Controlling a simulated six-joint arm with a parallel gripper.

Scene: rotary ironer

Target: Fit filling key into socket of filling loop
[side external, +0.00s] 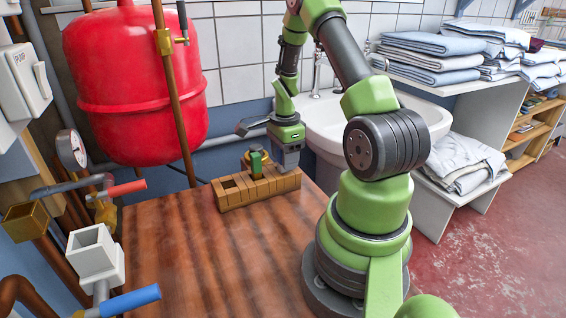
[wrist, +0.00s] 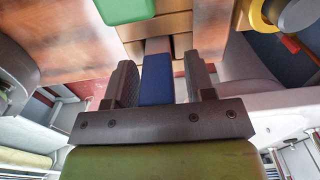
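My gripper (side external: 289,163) points down over the right end of a slotted wooden rack (side external: 236,196). In the wrist view, a blue block-shaped handle with a grey end (wrist: 156,78) lies between my fingers (wrist: 161,80). A gap shows on its right side, so the fingers look open around it. I cannot tell whether the left finger touches it. The gripper hides it in the side view. A green block (side external: 256,164) stands in the rack, also in the wrist view (wrist: 125,10). A pale grey square socket (side external: 95,253) and a brass square socket (side external: 24,218) sit on the pipework at left.
A brass round piece (side external: 246,158) stands behind the green block. A red-handled valve (side external: 125,188), a blue-handled valve (side external: 130,300) and a gauge (side external: 71,149) crowd the left. A red tank (side external: 135,85) hangs behind. The wooden top (side external: 200,260) in front is clear.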

